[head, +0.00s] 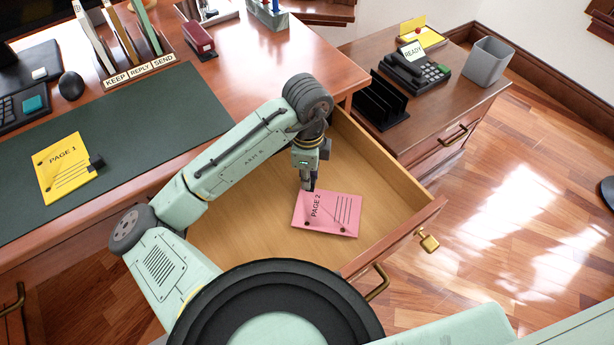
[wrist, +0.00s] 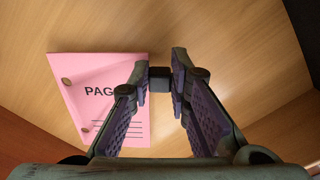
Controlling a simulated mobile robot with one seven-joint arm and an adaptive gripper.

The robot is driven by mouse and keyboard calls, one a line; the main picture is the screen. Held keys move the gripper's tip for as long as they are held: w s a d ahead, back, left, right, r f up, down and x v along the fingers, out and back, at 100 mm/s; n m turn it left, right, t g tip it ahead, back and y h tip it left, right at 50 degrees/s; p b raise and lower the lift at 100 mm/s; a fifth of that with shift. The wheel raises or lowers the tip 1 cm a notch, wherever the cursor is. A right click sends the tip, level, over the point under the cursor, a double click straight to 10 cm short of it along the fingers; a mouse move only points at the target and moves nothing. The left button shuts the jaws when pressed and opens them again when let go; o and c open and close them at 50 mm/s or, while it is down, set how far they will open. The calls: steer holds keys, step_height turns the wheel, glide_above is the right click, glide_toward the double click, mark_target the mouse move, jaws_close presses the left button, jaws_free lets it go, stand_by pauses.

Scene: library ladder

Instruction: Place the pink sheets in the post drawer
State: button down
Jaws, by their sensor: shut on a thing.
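The pink sheets (head: 330,214), marked PAGE 2, are over the wooden floor of the open post drawer (head: 398,237), inside its walls in the head view. My gripper (head: 309,186) points down at their upper left edge. In the wrist view my gripper (wrist: 160,80) is shut on a small black block (wrist: 160,76) at the edge of the pink sheets (wrist: 105,95). The sheets lie flat with round brown fasteners at their corners. I cannot tell whether they touch the drawer floor.
A yellow sheet (head: 65,170) marked PAGE 1 lies on the green desk mat (head: 180,112). A keep/reply/send rack (head: 140,72) and a red stapler (head: 199,38) stand behind. The drawer's left floor is clear.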

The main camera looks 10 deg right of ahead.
steer(key=shift+f, duration=0.45)
steer(key=shift+f, duration=0.2)
steer(key=c, duration=1.5)
jaws_free()
steer(key=shift+r, duration=0.1)
step_height(320, 180, up, 12)
steer(key=shift+r+p, duration=0.15)
steer(key=shift+p, duration=0.25)
